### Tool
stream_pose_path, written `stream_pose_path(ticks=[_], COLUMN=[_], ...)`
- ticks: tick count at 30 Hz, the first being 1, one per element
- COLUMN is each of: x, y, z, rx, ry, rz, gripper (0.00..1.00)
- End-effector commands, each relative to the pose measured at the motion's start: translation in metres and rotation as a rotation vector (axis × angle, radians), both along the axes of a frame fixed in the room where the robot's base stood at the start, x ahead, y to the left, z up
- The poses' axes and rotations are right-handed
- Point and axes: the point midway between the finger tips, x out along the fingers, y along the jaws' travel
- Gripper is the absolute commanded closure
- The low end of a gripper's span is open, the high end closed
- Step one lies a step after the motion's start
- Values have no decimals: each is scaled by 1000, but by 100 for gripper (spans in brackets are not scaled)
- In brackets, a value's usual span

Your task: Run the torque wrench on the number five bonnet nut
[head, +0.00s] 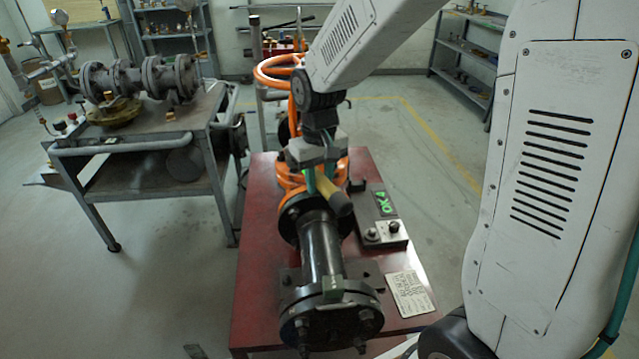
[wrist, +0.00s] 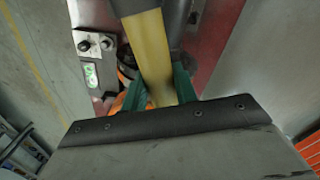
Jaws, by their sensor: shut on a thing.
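The orange gate valve (head: 290,181) stands on the red bench, with its orange handwheel (head: 270,72) above and a black flanged pipe (head: 321,247) towards me. My gripper (head: 322,180) is over the near side of the valve body. Its green fingers (wrist: 158,88) are shut on a yellow-handled tool, which looks like the torque wrench (head: 328,190). Its yellow shaft (wrist: 151,52) runs up and out of the wrist view, and its dark end points towards me in the head view. The bonnet nuts, number five among them, are hidden behind my gripper and arm, so contact cannot be told.
A grey cart (head: 150,165) with pipework stands left. Shelves (head: 468,55) stand back right. Floor right of the bench is clear.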

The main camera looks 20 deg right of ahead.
Motion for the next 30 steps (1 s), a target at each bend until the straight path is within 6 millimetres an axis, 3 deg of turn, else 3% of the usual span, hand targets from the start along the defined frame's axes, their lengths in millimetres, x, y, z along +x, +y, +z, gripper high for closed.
stream_pose_path(ticks=[13, 30], x=[1, 4], y=[0, 2], z=[23, 25], rx=[0, 1], ry=[-3, -5], rz=[0, -1], gripper=[100, 100])
